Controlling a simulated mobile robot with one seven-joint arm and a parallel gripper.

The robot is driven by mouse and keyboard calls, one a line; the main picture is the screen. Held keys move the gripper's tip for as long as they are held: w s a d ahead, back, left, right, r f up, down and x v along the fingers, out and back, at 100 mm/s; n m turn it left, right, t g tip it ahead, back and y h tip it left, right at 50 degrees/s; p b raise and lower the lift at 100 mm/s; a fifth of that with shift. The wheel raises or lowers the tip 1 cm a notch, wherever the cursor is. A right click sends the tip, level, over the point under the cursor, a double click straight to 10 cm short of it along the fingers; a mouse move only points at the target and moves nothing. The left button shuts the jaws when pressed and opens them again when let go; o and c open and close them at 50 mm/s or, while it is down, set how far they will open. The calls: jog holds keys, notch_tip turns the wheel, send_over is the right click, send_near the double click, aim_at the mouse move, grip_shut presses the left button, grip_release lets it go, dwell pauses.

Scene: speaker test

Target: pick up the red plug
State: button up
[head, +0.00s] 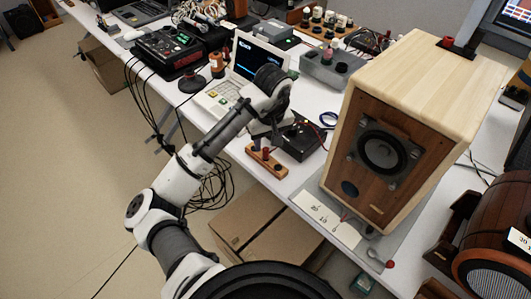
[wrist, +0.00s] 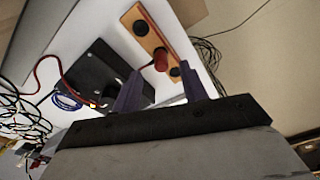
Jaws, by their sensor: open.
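A red plug (wrist: 161,60) stands in a wooden strip (wrist: 139,22) with dark round sockets. In the wrist view it lies just beyond and between the two purple fingers of my gripper (wrist: 161,80). The fingers are apart with nothing between them; I cannot tell the exact gap to the plug. In the head view the plug (head: 265,154) shows small on the strip (head: 277,170) near the table's front edge, with my gripper (head: 274,138) just above; its fingertips are hard to make out there. Another red piece (head: 448,42) sits on the wooden speaker.
A black box (head: 300,141) with wires stands right beside the strip. A light laptop (head: 257,60) is behind my arm. The large wooden speaker (head: 400,110) stands to the right. Cables (head: 208,185) hang below the table edge, above a cardboard box (head: 250,222).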

aim_at(266, 148)
jog(key=shift+w+a+f+p, duration=0.15)
jog(key=shift+f+p, duration=0.15)
jog(key=shift+f, duration=0.2)
jog(key=shift+w+a+f+p, duration=0.1)
jog(key=shift+w+f+p, duration=0.15)
jog(key=shift+f, duration=0.85)
jog(key=shift+w+a+f+p, duration=0.1)
jog(key=shift+w+f+p, duration=0.1)
jog(key=shift+f, duration=0.85)
jog(key=shift+c, duration=0.3)
grip_shut()
